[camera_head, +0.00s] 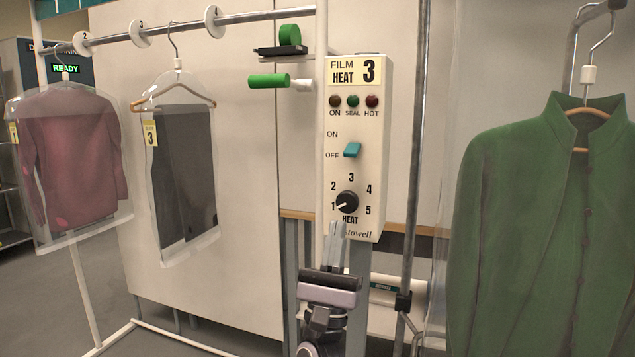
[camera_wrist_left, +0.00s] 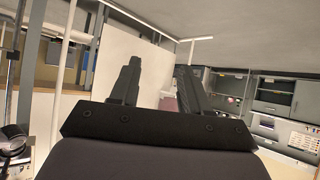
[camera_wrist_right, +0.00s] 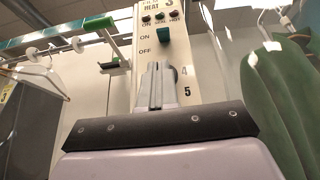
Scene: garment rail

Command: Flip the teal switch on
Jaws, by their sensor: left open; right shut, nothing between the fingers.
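The teal switch (camera_head: 352,150) sits on the cream control box (camera_head: 370,100), beside the OFF label and below ON. It also shows in the right wrist view (camera_wrist_right: 164,34). My right gripper (camera_head: 335,228) is shut and empty, pointing up just below the black heat knob (camera_head: 347,201) in the head view. In the right wrist view its fingertips (camera_wrist_right: 158,68) are below the switch, apart from it, and partly cover the knob. My left gripper (camera_wrist_left: 157,85) is open and empty in its own wrist view and is not in the head view.
A green coat (camera_head: 540,220) on a hanger is close at the right of the box. Bagged garments, one maroon (camera_head: 72,150) and one dark (camera_head: 182,170), hang from the rail (camera_head: 240,19) at the left. A green-handled lever (camera_head: 268,80) sticks out left of the box.

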